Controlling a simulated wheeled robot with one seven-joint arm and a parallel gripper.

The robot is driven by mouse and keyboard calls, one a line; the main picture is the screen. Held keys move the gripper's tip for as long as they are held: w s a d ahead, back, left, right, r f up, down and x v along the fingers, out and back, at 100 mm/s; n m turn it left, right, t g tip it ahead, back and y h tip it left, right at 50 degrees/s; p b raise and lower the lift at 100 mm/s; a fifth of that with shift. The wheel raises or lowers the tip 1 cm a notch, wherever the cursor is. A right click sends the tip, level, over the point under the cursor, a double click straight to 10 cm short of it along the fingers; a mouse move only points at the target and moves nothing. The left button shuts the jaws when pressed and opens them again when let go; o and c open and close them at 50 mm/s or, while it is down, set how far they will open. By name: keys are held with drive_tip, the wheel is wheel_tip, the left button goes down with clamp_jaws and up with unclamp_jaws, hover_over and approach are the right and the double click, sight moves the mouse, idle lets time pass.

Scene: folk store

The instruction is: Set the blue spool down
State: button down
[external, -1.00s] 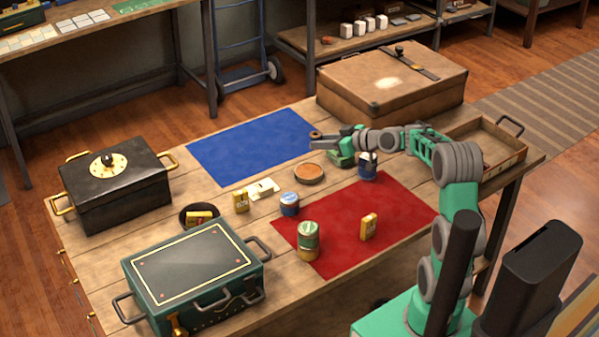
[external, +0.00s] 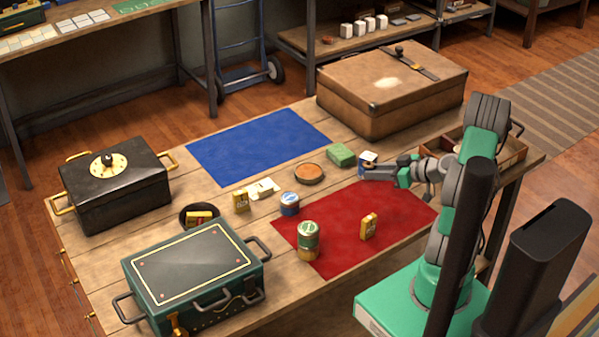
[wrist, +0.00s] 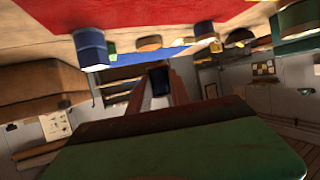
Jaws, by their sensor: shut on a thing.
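My gripper (external: 378,173) is low over the back right of the table, just beyond the red mat and in front of a blue-and-white can. In the wrist view my gripper (wrist: 167,88) is shut on a small dark blue thing, which I take for the blue spool (wrist: 160,82). The spool is dark and small there, and I cannot make it out clearly in the external view. The wrist view is turned, with the table along its top, and the spool appears apart from the tabletop.
The blue-and-white can (external: 368,158) stands close behind my gripper.

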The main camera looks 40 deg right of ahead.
drive_tip(key=s+a+r+n+g+y, duration=0.3)
drive_tip(key=s+a+n+g+y, duration=0.55)
drive_tip(key=s+a, duration=0.45)
drive_tip(key=n+g+b, duration=0.1)
drive_tip(key=n+b, duration=0.1)
drive_tip(key=b, duration=0.2)
hover_over(338, 222)
drive_tip(key=shift+h, duration=0.45)
drive_tip(key=f, duration=0.9)
drive_tip(key=shift+s+a+f, duration=0.1)
drive_tip(key=shift+s+f, duration=0.2)
drive_tip(key=shift+f, duration=0.1)
drive_tip(key=f, duration=0.2)
drive_tip(key=f+p, duration=0.1)
drive_tip(key=shift+w+f, duration=0.2)
drive_tip(key=shift+w, duration=0.05)
drive_tip(key=shift+f, duration=0.1)
